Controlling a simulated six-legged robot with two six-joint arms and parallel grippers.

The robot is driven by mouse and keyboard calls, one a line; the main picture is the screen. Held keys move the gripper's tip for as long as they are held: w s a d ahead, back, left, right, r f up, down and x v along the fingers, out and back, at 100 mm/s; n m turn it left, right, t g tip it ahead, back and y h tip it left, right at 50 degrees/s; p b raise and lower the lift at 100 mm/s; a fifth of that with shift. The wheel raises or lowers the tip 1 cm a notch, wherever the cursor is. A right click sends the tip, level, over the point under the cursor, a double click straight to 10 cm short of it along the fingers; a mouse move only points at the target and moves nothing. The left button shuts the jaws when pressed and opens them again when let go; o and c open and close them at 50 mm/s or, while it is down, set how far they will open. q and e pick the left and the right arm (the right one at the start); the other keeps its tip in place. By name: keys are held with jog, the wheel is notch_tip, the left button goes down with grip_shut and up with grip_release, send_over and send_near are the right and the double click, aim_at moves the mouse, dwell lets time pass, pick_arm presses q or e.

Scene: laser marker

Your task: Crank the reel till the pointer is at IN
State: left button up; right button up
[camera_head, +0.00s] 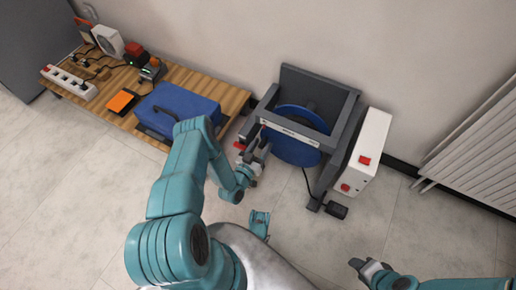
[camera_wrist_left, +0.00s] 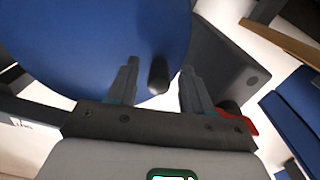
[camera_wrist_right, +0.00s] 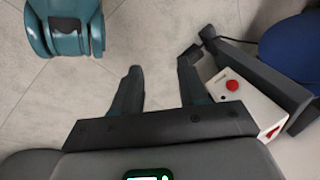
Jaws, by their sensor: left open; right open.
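The reel is a blue disc (camera_head: 292,140) in a dark grey frame (camera_head: 318,83) standing on the floor. A white strip with small print (camera_head: 290,133) runs across the frame's front bar; the pointer and the IN mark cannot be made out. My left gripper (camera_head: 257,158) is at the frame's left side. In the left wrist view, a dark crank handle (camera_wrist_left: 158,75) stands out from the blue disc (camera_wrist_left: 100,40) between my open left fingers (camera_wrist_left: 155,90), with gaps on both sides. My right gripper (camera_wrist_right: 157,85) is open and empty above the floor, well apart from the reel.
A white box with red buttons (camera_head: 369,150) is fixed at the frame's right, with a black pedal (camera_head: 336,210) below. A wooden bench (camera_head: 235,98) with a blue case (camera_head: 177,108) stands left. A radiator (camera_head: 480,150) is at far right. The front floor is clear.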

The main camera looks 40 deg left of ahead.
pick_arm(q)
jog(key=p+v, duration=0.5)
jog(key=v, duration=1.1)
jog(key=shift+s, duration=0.2)
pick_arm(e)
jog(key=s+r+g, duration=0.1)
jog(key=s+r, duration=0.2)
jog(key=r, duration=0.2)
jog(key=shift+s+a, duration=0.2)
jog(key=shift+a, duration=0.2)
jog(key=shift+r, duration=0.1)
